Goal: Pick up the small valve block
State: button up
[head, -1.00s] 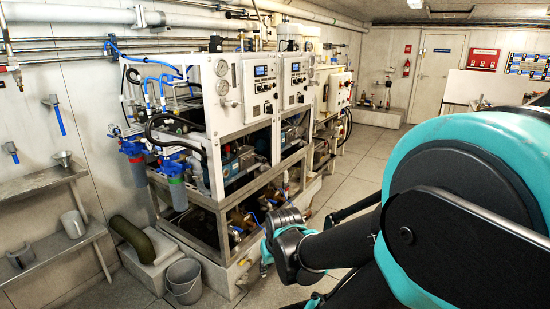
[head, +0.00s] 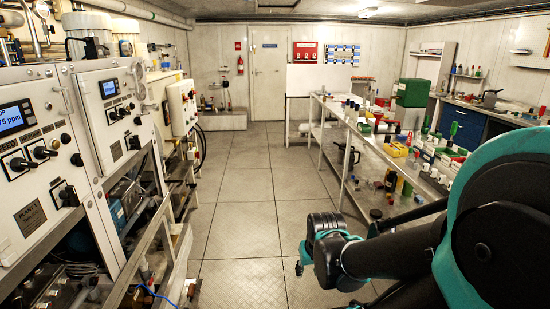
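I cannot make out the small valve block in the head view. Several small parts and bottles crowd the long metal bench (head: 337,108) on the right, too small to tell apart. My arm reaches in from the lower right, in teal and black. Its folded end hangs over the floor, left of the bench and apart from it. My gripper's fingers are not visible, so I see nothing held.
Watermaker racks with control panels (head: 110,115) line the left side. A clear tiled aisle (head: 240,205) runs to the white door (head: 270,63). A fire extinguisher (head: 239,60) hangs beside the door. A green box (head: 411,93) stands on the right-hand counter.

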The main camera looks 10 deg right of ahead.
aim_at(356, 187)
jog(key=i+z, duration=0.15)
jog(key=i, duration=0.8)
jog(key=i+j+z, duration=0.1)
jog(key=i, duration=0.8)
jog(key=i+z, duration=0.3)
jog(key=i+j+z, duration=0.15)
jog(key=i+z, duration=0.15)
jog(key=i, duration=0.2)
jog(key=i+j+z, duration=0.3)
jog(key=i+l+z, duration=0.2)
jog(key=i, duration=0.45)
jog(key=k+j, duration=0.05)
jog(key=j, duration=0.05)
